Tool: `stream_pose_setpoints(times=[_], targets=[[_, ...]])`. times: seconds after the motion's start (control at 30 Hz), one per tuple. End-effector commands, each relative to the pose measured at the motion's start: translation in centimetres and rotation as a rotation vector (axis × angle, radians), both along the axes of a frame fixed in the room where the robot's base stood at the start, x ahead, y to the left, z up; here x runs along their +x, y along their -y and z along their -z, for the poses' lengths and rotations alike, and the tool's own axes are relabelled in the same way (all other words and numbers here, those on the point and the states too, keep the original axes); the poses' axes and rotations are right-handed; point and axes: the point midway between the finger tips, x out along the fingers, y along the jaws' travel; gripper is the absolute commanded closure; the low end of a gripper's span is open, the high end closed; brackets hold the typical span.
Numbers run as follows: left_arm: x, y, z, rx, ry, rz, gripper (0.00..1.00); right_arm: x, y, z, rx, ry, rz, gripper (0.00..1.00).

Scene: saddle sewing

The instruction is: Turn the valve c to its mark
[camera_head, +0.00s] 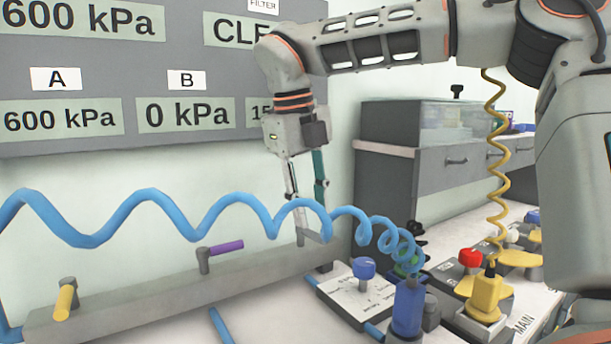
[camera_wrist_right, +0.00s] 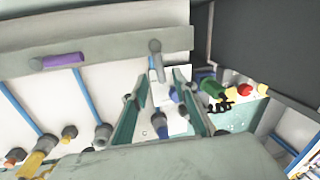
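A long grey bar (camera_head: 150,300) carries a row of valves. One has a yellow handle (camera_head: 65,298) and one a purple handle (camera_head: 225,247). A third valve with a grey handle (camera_head: 312,236), likely valve c, stands at the bar's right end. It also shows in the right wrist view, where the grey handle (camera_wrist_right: 155,58) points down the picture. My right gripper (camera_head: 306,196) is above this valve, pointing down. The right wrist view shows its fingers (camera_wrist_right: 160,82) open with the handle's end near the gap; contact is unclear. The mark cannot be made out. My left gripper is out of view.
A coiled blue hose (camera_head: 150,200) crosses in front of the bar. A white plate with a blue knob (camera_head: 363,268), a blue fitting (camera_head: 407,308) and a yellow connector (camera_head: 486,292) stand to the right. The wall panel (camera_head: 150,82) reads A 600 kPa, B 0 kPa; the third reading is partly hidden.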

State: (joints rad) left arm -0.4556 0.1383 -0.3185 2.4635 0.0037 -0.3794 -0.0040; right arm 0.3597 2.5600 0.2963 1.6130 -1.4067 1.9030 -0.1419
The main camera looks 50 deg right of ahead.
Motion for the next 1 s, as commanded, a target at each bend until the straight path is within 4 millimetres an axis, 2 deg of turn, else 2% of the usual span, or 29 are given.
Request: stream_pose_setpoints(times=[0.03, 0.2, 0.4, 0.6, 0.83, 0.87, 0.97, 1.0], targets=[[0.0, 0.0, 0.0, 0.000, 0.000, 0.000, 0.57, 0.2, -0.2, -1.2, 0.000, 0.004, 0.001, 0.72], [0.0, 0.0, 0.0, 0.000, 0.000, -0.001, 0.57, 0.3, -0.9, -4.5, 0.001, 0.002, 0.002, 0.72], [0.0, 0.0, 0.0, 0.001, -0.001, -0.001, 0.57, 0.3, -1.3, -6.9, -0.001, 0.000, 0.000, 0.72], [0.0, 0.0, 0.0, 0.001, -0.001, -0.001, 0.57, 0.3, -1.6, -7.8, 0.001, -0.002, 0.000, 0.72], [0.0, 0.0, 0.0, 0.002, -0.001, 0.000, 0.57, 0.3, -1.6, -7.9, 0.001, -0.002, 0.000, 0.72], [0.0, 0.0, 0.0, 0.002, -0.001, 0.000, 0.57, 0.3, -1.6, -7.9, 0.001, -0.002, 0.000, 0.74], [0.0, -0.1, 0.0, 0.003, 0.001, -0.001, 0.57, 0.3, -1.5, -7.9, 0.005, -0.003, -0.008, 1.00], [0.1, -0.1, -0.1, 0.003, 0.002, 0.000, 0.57, 0.2, -1.4, -8.0, 0.010, -0.005, -0.023, 1.00]])
